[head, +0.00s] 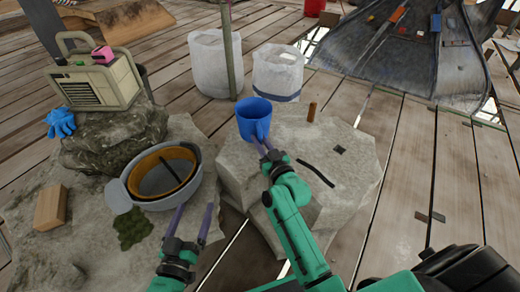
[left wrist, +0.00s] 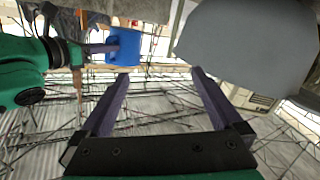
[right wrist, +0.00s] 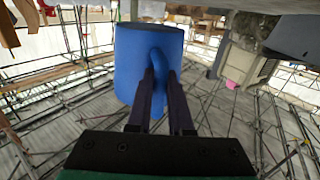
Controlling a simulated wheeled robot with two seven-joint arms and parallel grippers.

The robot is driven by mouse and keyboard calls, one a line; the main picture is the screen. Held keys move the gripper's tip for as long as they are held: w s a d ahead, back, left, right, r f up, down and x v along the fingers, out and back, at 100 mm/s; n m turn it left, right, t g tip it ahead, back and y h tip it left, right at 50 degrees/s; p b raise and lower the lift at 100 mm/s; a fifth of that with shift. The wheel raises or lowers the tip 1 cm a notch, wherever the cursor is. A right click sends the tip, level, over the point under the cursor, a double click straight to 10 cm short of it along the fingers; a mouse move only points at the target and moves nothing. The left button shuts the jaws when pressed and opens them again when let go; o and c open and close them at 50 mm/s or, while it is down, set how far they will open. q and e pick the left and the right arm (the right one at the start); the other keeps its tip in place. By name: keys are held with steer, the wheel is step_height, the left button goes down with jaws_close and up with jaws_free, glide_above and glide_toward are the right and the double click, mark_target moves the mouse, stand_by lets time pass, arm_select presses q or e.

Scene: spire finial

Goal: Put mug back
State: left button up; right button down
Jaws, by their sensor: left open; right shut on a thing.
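The blue mug (head: 254,119) is upright at the back left of the right-hand stone block (head: 290,155). Whether its base touches the stone I cannot tell. My right gripper (head: 264,145) is shut on the mug's handle. The right wrist view shows the mug (right wrist: 148,60) straight ahead, its handle between the two fingers (right wrist: 160,85). My left gripper (head: 193,212) is open and empty, near the grey bowl. In the left wrist view its fingers (left wrist: 160,75) are spread with nothing between them, and the mug (left wrist: 124,46) shows beyond.
A grey bowl with an orange bowl inside (head: 142,190) stands on the left stone. A radio (head: 98,80), blue gloves (head: 60,122) and a wooden block (head: 50,207) are further left. A small brown cylinder (head: 312,111) and dark strip (head: 317,173) lie right of the mug. White buckets (head: 278,72) stand behind.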

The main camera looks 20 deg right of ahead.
steer(key=shift+f+b, duration=0.5)
steer(key=shift+f, duration=0.4)
steer(key=shift+f+b, duration=0.55)
steer(key=shift+f, duration=0.35)
arm_select(q)
steer(key=w+a+r+t+h, duration=0.1)
steer(key=w+r+t, duration=0.1)
steer(key=r, duration=0.8)
steer(key=w+a+r+m+t, duration=0.1)
steer(key=w+r+t, duration=0.2)
steer(key=r, duration=0.8)
steer(key=shift+r+t+h, duration=0.2)
steer(key=shift+t+h, duration=0.2)
steer(key=shift+t, duration=0.6)
steer(key=shift+r, duration=0.2)
arm_select(e)
steer(key=shift+f, duration=0.1)
arm_select(q)
steer(key=shift+r, duration=0.15)
arm_select(e)
steer(key=c, duration=0.8)
jaws_free()
